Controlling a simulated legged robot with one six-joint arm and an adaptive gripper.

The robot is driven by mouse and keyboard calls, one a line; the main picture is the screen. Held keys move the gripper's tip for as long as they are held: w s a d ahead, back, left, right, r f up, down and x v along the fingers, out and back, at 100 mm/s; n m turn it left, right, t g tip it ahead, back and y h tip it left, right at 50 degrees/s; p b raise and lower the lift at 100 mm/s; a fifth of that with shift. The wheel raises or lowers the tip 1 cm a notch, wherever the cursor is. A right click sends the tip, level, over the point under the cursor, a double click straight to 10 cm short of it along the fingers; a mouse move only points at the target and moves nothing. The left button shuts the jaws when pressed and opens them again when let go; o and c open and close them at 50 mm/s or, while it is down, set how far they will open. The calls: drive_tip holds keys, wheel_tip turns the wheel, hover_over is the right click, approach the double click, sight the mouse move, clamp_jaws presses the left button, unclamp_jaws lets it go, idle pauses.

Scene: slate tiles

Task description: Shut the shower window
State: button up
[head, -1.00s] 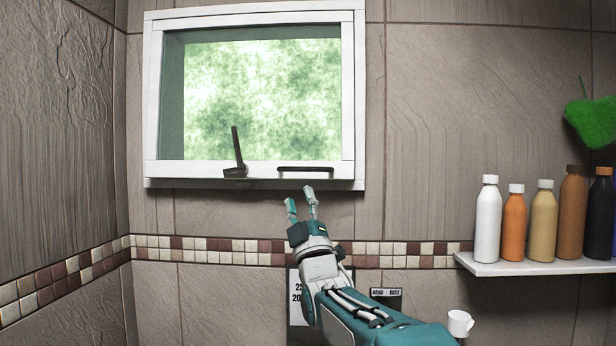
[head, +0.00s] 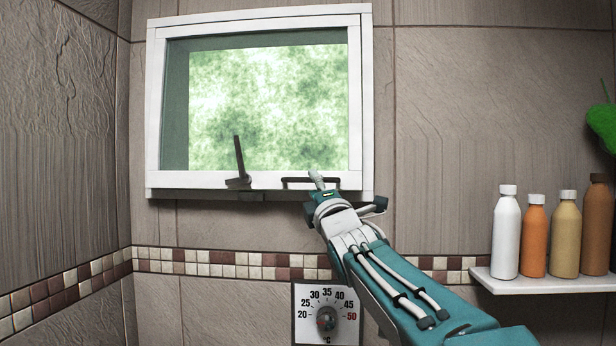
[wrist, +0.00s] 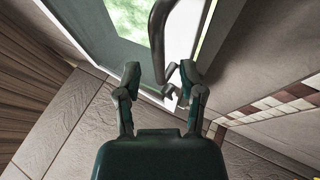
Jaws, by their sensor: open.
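The shower window (head: 268,105) has a white frame and mottled green glass, high on the back wall. A grey-green inner side shows at its left; I cannot tell how far it stands open. A dark upright lever (head: 241,163) rises from its lower edge. A dark bar handle (head: 296,180) lies along the lower rail, to the right. My gripper (head: 318,183) is at the right end of that bar, its fingers mostly hidden in the head view. In the wrist view my gripper (wrist: 160,76) is open, with a dark curved handle (wrist: 157,38) just beyond and between the fingertips; contact is unclear.
A round temperature dial (head: 326,318) is on the wall below my arm. A white shelf (head: 545,284) with several bottles stands at the right, and a green item (head: 603,125) hangs above it. The left wall (head: 55,140) is bare above its mosaic band.

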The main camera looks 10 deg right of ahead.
sight(310, 182)
drive_tip(key=shift+x, duration=1.1)
drive_tip(key=shift+w+a+r, duration=0.15)
drive_tip(key=shift+w+a, duration=0.2)
drive_tip(key=shift+w, duration=0.1)
drive_tip(key=shift+d, duration=0.15)
clamp_jaws()
drive_tip(key=shift+w+d+n+t+y, duration=0.2)
drive_tip(key=shift+w+d+t+y, duration=0.05)
drive_tip(key=shift+w, duration=0.55)
drive_tip(key=shift+w+d+n+t+y, duration=0.2)
drive_tip(key=shift+w+d+t+y, duration=0.05)
drive_tip(key=shift+w, duration=0.5)
unclamp_jaws()
drive_tip(key=shift+w+f, duration=0.2)
drive_tip(key=shift+f, duration=0.05)
